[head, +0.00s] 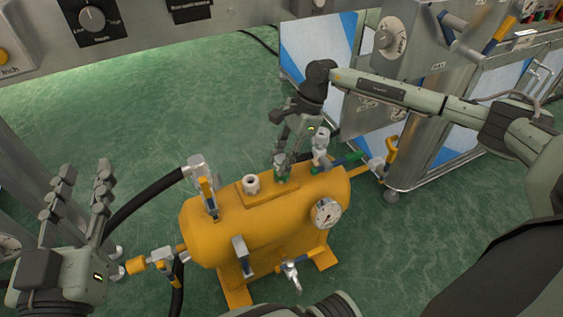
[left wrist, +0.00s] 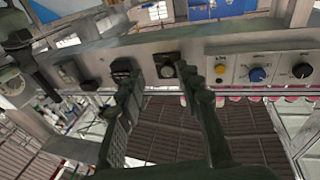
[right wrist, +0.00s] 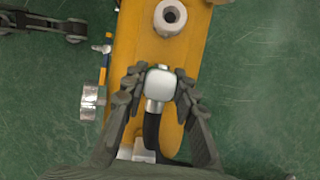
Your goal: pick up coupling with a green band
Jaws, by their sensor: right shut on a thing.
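The coupling with a green band (head: 281,175) stands on top of the yellow tank (head: 225,228), to the right of a pale threaded fitting (head: 251,184). My right gripper (head: 283,155) reaches down from above and is shut on the coupling's upper part. In the right wrist view the coupling's rounded silver top (right wrist: 160,82) sits between the fingers (right wrist: 160,90); its green band is hidden there. My left gripper (head: 84,190) is open and empty at the left, fingers pointing up and apart from the tank. The left wrist view shows its spread fingers (left wrist: 160,85).
A silver valve (head: 321,145) with a green handle stands close right of the coupling. Another valve (head: 202,178) with a black hose is at the left. A pressure gauge (head: 326,213) faces the front.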

